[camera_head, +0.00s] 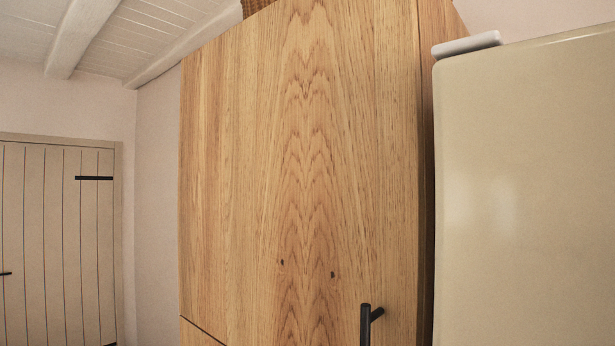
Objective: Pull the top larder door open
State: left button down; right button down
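The top larder door (300,150) is a tall light-wood panel filling the middle of the head view. It looks shut, with a thin dark gap along its right edge. A dark bar handle (366,325) stands on its lower right, with its lower end cut off by the frame. A slanting seam at the lower left marks the door's bottom edge, with a piece of another wood panel (196,335) below it. Neither of my grippers is in view, and nothing touches the visible part of the handle.
A cream fridge-like cabinet (530,190) stands close on the right, with a pale rounded piece (467,44) at its top corner. A plank door (55,240) with dark fittings is in the far left wall. Space left of the larder looks open.

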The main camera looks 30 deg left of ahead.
aim_at(301, 183)
jog(key=u, duration=1.2)
